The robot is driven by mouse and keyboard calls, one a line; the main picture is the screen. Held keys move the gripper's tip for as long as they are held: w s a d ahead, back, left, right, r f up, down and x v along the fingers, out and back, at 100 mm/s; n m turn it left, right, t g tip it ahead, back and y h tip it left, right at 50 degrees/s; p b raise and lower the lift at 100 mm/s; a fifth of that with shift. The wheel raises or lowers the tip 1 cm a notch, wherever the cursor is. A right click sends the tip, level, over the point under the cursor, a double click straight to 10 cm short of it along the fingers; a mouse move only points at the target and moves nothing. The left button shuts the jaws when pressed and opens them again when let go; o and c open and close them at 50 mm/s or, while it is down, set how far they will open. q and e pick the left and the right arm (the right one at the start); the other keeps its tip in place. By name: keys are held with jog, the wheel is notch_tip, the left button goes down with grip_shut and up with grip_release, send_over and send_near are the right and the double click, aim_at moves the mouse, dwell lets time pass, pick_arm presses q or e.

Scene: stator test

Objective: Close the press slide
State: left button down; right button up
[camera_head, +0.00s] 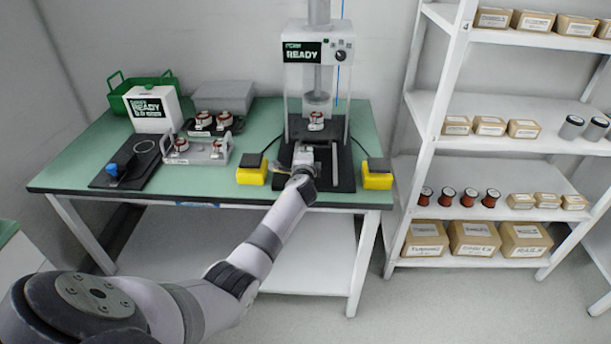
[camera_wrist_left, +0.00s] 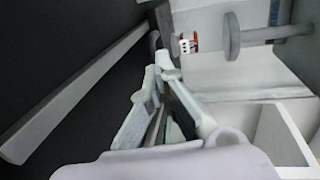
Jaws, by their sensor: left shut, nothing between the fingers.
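The press (camera_head: 290,105) stands at the back right of the green table, with a "READY" screen at its top. A small white and copper stator (camera_head: 316,120) sits inside the press under the ram (camera_head: 317,97). My left gripper (camera_head: 303,155) is at the front of the press, low over its black base. It hides part of the slide there, so I cannot tell whether it touches it. In the left wrist view the fingers (camera_wrist_left: 163,66) are together and empty, pointing toward the stator (camera_wrist_left: 187,45) and the ram (camera_wrist_left: 233,36). My right gripper is not seen.
Yellow button boxes stand left (camera_head: 252,170) and right (camera_head: 377,174) of the press base. A white rack (camera_head: 198,153) with stators, a "READY" tester (camera_head: 153,108) and a green crate (camera_head: 118,92) are at left. A shelf (camera_head: 480,145) stands at right.

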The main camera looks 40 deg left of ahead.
pick_arm(q)
jog(key=shift+s+d+r, duration=0.45)
jog(key=shift+s+d, duration=0.1)
jog(key=shift+s, duration=0.15)
jog(key=shift+s+d, duration=0.15)
jog(key=shift+s, duration=0.1)
jog(key=shift+s+f+p, duration=0.2)
jog(key=shift+f+p, duration=0.15)
jog(key=shift+p, duration=0.05)
jog(key=shift+v, duration=0.9)
jog(key=v, duration=0.4)
jog(key=shift+d, duration=0.1)
jog(key=shift+s+d+r+p, duration=0.1)
jog(key=shift+s+d+p, duration=0.15)
jog(key=shift+s, duration=0.25)
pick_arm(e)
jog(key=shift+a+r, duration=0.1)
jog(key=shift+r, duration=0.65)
